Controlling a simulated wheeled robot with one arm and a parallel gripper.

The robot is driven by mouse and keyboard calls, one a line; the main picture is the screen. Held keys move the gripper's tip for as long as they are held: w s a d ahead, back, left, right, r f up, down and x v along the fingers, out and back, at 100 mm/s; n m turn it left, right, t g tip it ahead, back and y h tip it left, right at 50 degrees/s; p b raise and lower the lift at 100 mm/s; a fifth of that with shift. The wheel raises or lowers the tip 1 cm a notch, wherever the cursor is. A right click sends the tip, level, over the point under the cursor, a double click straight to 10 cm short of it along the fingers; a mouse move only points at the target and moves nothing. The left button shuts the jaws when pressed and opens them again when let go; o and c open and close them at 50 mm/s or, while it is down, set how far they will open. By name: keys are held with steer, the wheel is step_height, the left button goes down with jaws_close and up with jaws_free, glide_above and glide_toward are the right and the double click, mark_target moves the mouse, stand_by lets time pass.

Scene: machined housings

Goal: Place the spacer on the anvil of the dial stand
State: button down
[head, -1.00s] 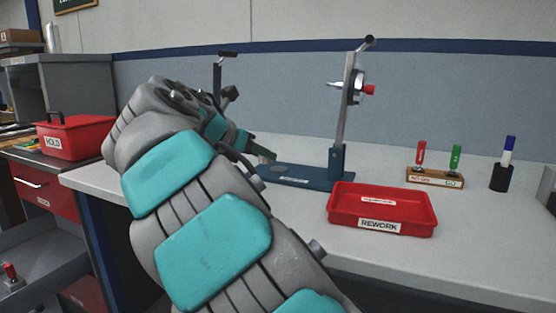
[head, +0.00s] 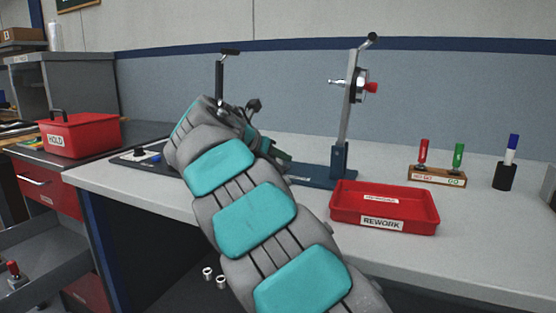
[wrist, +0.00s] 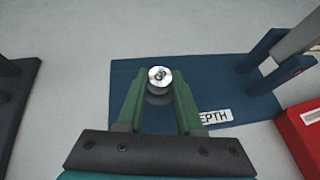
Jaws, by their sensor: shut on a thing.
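The spacer (wrist: 160,76) is a small bright metal cylinder with a hole in its top. In the wrist view it is between the green fingertips of my gripper (wrist: 160,88), which is shut on it. The dial stand's blue base (wrist: 135,68) lies below, with a label reading "DEPTH". A grey round shape shows just under the spacer; I cannot tell whether it is the anvil or whether they touch. In the head view the dial stand (head: 345,115) has a tilted post and a dial with a red knob. My arm hides the spacer and anvil there.
A red REWORK tray (head: 383,225) stands right of the base. A wooden gauge block (head: 437,176) and a marker cup (head: 504,177) stand further right. A second black-handled stand (head: 221,85) is behind my arm. A red HOLD box (head: 80,135) is at left.

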steer(key=shift+f, duration=0.2)
steer(key=shift+f, duration=0.1)
steer(key=c, duration=0.5)
jaws_free()
steer(key=shift+c, duration=0.2)
steer(key=shift+s+a+r, duration=0.1)
steer(key=shift+s+r, duration=0.05)
steer(key=shift+r, duration=0.05)
steer(key=v, duration=1)
steer(key=shift+s+a+r+p, duration=0.15)
steer(key=shift+s+r+p, duration=0.05)
steer(key=shift+p, duration=0.15)
steer(key=shift+s+a+r, duration=0.15)
steer(key=shift+s, duration=0.3)
